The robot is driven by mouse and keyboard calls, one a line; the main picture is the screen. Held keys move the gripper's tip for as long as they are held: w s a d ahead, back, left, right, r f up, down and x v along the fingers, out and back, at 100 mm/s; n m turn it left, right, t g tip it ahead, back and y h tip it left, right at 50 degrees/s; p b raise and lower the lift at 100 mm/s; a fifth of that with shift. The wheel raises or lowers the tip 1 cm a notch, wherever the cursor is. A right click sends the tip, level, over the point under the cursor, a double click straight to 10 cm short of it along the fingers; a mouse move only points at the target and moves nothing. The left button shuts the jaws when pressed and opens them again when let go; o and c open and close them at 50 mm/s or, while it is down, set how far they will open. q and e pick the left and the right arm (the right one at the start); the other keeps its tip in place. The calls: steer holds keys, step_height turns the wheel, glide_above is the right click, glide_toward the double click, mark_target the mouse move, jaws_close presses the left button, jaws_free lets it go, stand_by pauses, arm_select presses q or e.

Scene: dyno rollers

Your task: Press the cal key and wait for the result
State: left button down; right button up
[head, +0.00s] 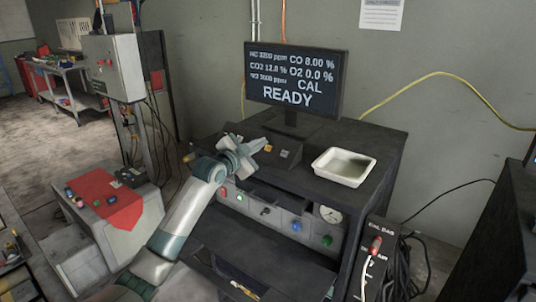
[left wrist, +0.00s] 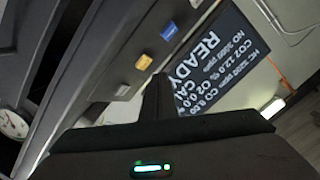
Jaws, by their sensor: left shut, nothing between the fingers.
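The monitor (head: 295,82) stands on the dark analyser cabinet and reads gas values, CAL and READY; it also shows tilted in the left wrist view (left wrist: 215,62). My left gripper (head: 262,146) is shut and empty, over the sloped key panel (head: 284,154) in front of the monitor. The left wrist view shows a row of keys: a blue key (left wrist: 169,31), an orange-yellow key (left wrist: 143,62) and a pale key (left wrist: 122,90). I cannot read which is the cal key. Whether the fingertips touch a key cannot be told. My right gripper is not in view.
A white tray (head: 344,167) sits on the cabinet top at the right. A gauge (head: 330,214) and coloured knobs are on the front. A CAL GAS box (head: 378,232) with a red-tipped connector (head: 375,246) stands at the right. A red cloth (head: 108,197) lies on a box at the left.

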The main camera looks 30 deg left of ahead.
arm_select(q)
steer(key=shift+w+f, duration=0.4)
steer(key=shift+f, duration=0.05)
stand_by(1.2)
steer(key=shift+w+f+b, duration=0.5)
steer(key=shift+f+b, duration=0.05)
steer(key=shift+f, duration=0.05)
stand_by(1.8)
steer(key=shift+s+r+p, duration=0.35)
steer(key=shift+r+p, duration=0.15)
steer(key=shift+p, duration=0.1)
steer(key=shift+s+r, duration=0.1)
steer(key=shift+s, duration=0.05)
steer(key=shift+r, duration=0.1)
